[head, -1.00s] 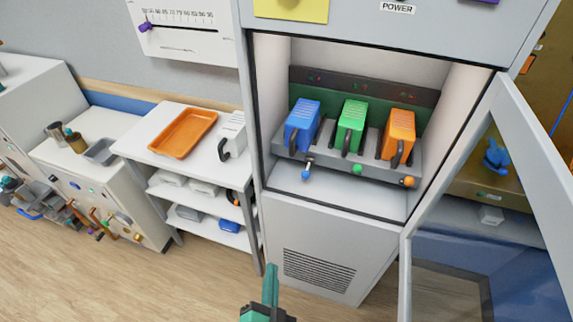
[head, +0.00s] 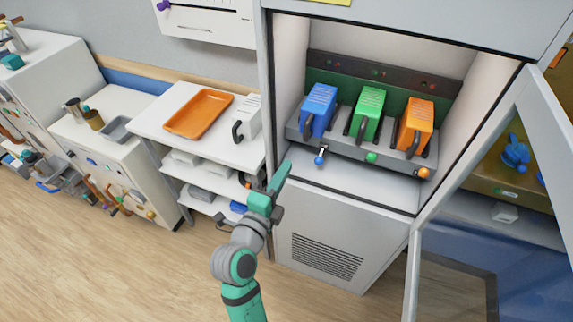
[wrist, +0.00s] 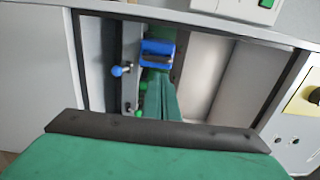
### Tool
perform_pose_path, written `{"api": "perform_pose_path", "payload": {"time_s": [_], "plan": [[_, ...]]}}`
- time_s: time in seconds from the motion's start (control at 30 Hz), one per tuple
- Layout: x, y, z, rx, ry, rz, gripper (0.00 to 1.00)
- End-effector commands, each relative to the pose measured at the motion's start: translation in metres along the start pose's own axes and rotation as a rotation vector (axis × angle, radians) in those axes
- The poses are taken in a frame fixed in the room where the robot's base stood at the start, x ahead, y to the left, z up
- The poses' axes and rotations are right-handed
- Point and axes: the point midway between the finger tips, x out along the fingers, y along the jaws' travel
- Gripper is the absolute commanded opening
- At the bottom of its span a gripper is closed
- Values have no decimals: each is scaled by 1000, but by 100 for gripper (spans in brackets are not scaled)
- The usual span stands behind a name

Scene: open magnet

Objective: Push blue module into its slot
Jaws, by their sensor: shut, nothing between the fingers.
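The blue module (head: 320,108) stands in the leftmost place of the grey rack (head: 345,147) inside the open cabinet, its dark handle facing out. It also shows in the wrist view (wrist: 157,52). A lever with a blue knob (head: 319,161) sticks out from the rack front below it. My gripper (head: 281,176) is shut and empty, in front of the cabinet, to the lower left of the blue module and apart from it. In the wrist view my gripper's fingers (wrist: 161,100) point toward the module and partly cover the rack. How deep the module sits I cannot tell.
A green module (head: 368,112) and an orange module (head: 415,122) stand to the right in the rack. The glass cabinet door (head: 480,250) is swung open at right. A side table (head: 150,121) with an orange tray (head: 199,113) and a white module (head: 249,115) stands left.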

Motion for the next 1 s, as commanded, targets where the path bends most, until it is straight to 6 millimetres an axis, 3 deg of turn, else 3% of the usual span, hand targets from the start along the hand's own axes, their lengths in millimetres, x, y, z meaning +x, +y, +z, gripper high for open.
{"api": "perform_pose_path", "payload": {"time_s": [0.53,0.73,1.0], "plan": [[98,-1,-1,-2,1,-1,0],[116,0,0,-3,-1,-1,0],[120,0,0,-3,-1,0,0]]}}
